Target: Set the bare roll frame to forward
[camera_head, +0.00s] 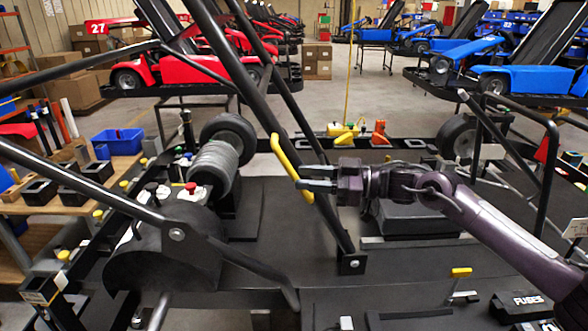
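The bare roll frame (237,78) is made of black tubes that slant from the upper middle down to a foot on the dark kart deck. A yellow grip (284,158) is fixed along one tube. My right gripper (308,179) reaches in from the right, level with the lower part of the grip. Its two fingers show a narrow gap, and their tips are at the grip's right side. I cannot tell whether they touch it. My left gripper is not in view.
Grey rollers or a finned cylinder (212,168) and a red button (190,187) are left of the frame. A wooden bench with a blue bin (118,141) stands at the left. Red (190,68) and blue (520,80) karts stand behind. A fuses box (522,304) is at lower right.

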